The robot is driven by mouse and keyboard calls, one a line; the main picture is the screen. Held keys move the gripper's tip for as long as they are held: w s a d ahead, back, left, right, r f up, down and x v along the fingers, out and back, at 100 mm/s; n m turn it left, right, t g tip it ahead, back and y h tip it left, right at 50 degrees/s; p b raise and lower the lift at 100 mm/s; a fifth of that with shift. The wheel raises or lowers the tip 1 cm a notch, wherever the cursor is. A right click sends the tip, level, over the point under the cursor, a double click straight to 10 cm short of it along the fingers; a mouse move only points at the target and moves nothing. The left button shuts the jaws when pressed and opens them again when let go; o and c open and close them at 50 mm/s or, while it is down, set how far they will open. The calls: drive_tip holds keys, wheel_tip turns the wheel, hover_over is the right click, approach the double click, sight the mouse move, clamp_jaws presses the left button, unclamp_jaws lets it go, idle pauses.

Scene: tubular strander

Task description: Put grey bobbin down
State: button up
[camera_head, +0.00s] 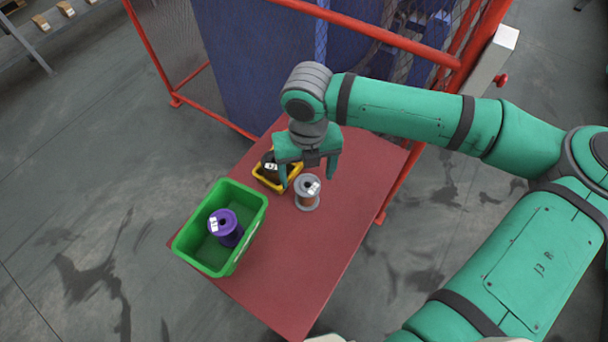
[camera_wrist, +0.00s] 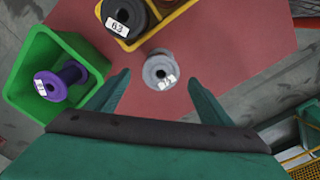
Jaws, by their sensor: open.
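The grey bobbin (camera_head: 307,193) stands upright on the red table (camera_head: 318,245), to the right of the yellow tray and the green bin. It also shows in the wrist view (camera_wrist: 160,71), ahead of and between my fingers, with a white label on its top. My gripper (camera_head: 308,183) is open above and beside the bobbin, and its two green fingers show apart in the wrist view (camera_wrist: 158,92). I see nothing held between them. How far the fingertips are from the bobbin is hard to tell.
A green bin (camera_head: 258,192) holding a purple bobbin (camera_head: 225,227) stands at the table's left. A small yellow tray (camera_head: 262,180) with a dark bobbin (camera_head: 270,167) is behind my gripper. A red-framed mesh guard (camera_head: 370,27) stands behind the table. The table's front is clear.

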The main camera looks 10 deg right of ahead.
sight(308, 185)
wheel_tip(308, 185, down, 5)
drive_tip(key=shift+s+d+r, duration=0.1)
drive_tip(key=shift+s+d, duration=0.05)
drive_tip(key=shift+f, duration=2.7)
drive_tip(key=shift+c, duration=0.3)
drive_tip(key=c, duration=1.4)
drive_tip(key=shift+r, duration=0.1)
